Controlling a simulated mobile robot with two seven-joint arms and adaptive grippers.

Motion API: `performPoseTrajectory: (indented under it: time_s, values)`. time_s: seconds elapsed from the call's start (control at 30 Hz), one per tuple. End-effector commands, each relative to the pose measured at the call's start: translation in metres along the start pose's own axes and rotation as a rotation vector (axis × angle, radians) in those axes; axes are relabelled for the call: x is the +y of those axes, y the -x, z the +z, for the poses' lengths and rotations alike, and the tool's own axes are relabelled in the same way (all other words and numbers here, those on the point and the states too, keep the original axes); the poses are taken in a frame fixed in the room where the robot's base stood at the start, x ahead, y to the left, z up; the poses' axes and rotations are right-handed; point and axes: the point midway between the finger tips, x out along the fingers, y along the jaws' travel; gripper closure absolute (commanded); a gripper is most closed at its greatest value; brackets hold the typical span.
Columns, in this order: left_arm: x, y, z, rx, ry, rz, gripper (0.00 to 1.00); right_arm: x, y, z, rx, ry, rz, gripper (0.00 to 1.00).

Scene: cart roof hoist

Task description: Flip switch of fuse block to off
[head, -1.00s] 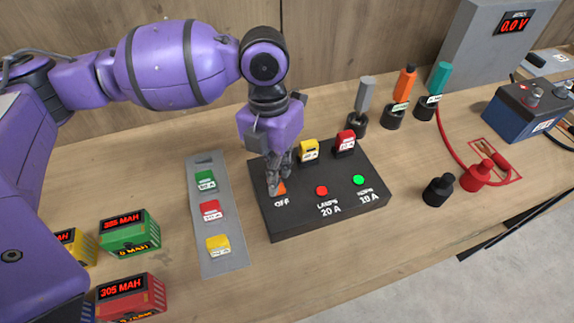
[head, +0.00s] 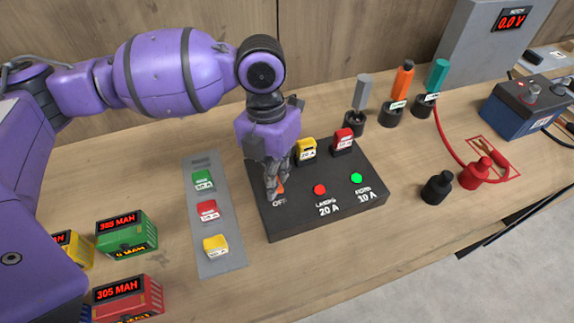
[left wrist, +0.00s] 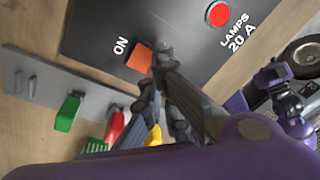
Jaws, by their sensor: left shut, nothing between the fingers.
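The black fuse block (head: 320,222) lies on the wooden bench. Its orange switch (left wrist: 139,58) has an ON label (left wrist: 121,46) beside it in the left wrist view. In the head view a sliver of the orange switch (head: 281,188) shows beside my fingers, and the OFF label (head: 279,202) is partly covered. My left gripper (head: 271,194) is shut and empty, pointing down with its fingertips at the switch. In the left wrist view the fingertips (left wrist: 161,56) sit right against the switch's edge; I cannot tell whether they touch. My right gripper is not in view.
The block carries a red light (head: 320,189), a green light (head: 356,178), a yellow fuse (head: 306,149) and a red fuse (head: 343,140). A grey strip (head: 222,264) holds several fuses to the left.

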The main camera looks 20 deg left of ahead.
Motion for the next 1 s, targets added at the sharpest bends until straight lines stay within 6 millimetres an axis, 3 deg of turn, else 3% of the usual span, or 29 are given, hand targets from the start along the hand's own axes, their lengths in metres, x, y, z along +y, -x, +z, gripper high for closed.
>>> performPoseTrajectory:
  time_s: [0.73,1.0]
  values:
    - [0.0,-0.009,-0.001,0.002,0.001,-0.001,1.0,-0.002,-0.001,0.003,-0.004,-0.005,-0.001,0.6]
    - [0.0,0.004,0.0,-0.003,0.001,0.001,1.0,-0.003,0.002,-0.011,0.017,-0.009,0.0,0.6]
